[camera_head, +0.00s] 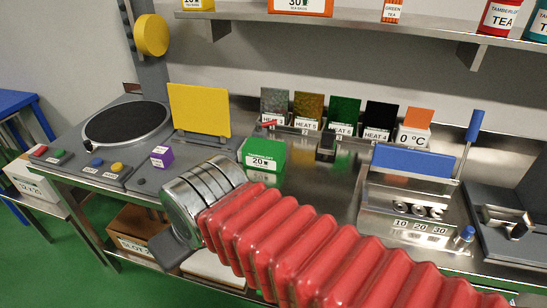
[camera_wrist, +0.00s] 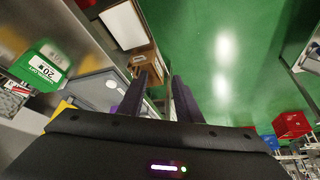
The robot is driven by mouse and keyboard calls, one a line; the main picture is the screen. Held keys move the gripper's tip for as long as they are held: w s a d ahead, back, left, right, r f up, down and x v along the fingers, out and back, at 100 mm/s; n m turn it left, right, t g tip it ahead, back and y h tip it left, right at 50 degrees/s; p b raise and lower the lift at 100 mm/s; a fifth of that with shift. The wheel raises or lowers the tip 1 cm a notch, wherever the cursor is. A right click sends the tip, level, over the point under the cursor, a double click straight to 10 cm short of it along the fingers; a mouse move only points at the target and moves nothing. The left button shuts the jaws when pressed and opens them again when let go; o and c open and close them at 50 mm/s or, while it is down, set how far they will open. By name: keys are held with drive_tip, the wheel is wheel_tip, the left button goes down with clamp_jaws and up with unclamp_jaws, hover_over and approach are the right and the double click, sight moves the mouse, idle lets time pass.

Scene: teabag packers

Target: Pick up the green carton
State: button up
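The green carton (camera_head: 264,160), with a white label reading 20, stands on the steel worktop just beyond my silver and red arm. Its lower part is partly hidden by the arm in the head view. In the wrist view the green carton (camera_wrist: 40,66) is at the far left, off to the side of the fingers. My gripper (camera_wrist: 160,88) shows two dark fingers apart, with nothing between them. It points down past the worktop's front edge toward the green floor. In the head view the arm hides most of the gripper.
A purple box (camera_head: 162,156) and a yellow panel (camera_head: 199,109) stand left of the carton. Heat-labelled coloured plates (camera_head: 344,112) stand behind it. A blue-topped machine (camera_head: 413,160) is to the right. Cardboard boxes (camera_head: 140,222) sit below the worktop. A shelf (camera_head: 350,22) runs above.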

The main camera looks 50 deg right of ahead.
sight(283, 148)
drive_tip(key=shift+o, duration=0.4)
drive_tip(key=shift+d, duration=0.1)
